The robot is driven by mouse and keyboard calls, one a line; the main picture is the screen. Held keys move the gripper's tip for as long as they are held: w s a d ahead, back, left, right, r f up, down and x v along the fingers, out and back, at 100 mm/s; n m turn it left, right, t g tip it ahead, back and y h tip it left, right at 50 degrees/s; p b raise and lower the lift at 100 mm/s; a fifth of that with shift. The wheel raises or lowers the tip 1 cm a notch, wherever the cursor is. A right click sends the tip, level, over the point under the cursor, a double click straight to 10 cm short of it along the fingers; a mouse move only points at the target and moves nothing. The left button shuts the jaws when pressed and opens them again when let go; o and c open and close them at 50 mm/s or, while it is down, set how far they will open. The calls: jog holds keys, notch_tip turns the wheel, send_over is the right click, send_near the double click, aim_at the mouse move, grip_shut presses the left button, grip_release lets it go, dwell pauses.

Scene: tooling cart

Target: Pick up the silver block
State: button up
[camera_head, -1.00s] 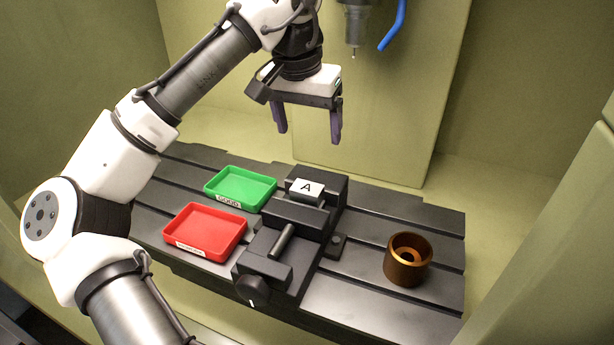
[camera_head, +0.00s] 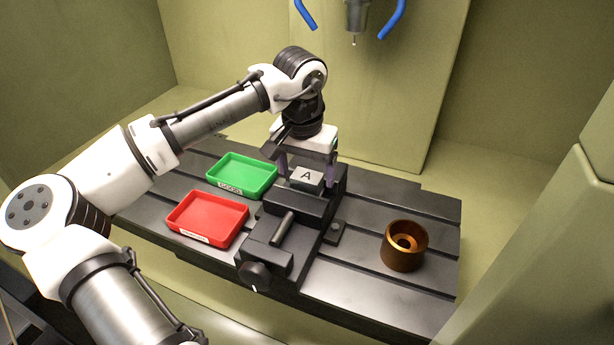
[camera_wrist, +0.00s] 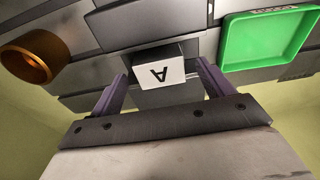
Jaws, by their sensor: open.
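The silver block (camera_head: 307,178), with a pale top marked with a black A, sits at the vise (camera_head: 300,208) on the slotted table. My gripper (camera_head: 306,176) is low at the block, its purple fingers apart. In the wrist view the block (camera_wrist: 160,74) lies between and a little beyond the two open fingertips of my gripper (camera_wrist: 163,76), with a gap on each side. I cannot tell whether either finger touches it. The block's lower part is hidden in the head view.
A green tray (camera_head: 243,187) and a red tray (camera_head: 207,235) stand left of the vise. A brown-gold hollow cylinder (camera_head: 404,258) stands on the right of the table. A machine spindle (camera_head: 356,18) and blue hoses hang above.

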aim_at(306, 176)
notch_tip(306, 176, down, 2)
jog(key=shift+w, duration=0.1)
jog(key=c, duration=1.2)
jog(key=shift+r, duration=0.1)
notch_tip(306, 176, up, 20)
jog(key=b, duration=0.2)
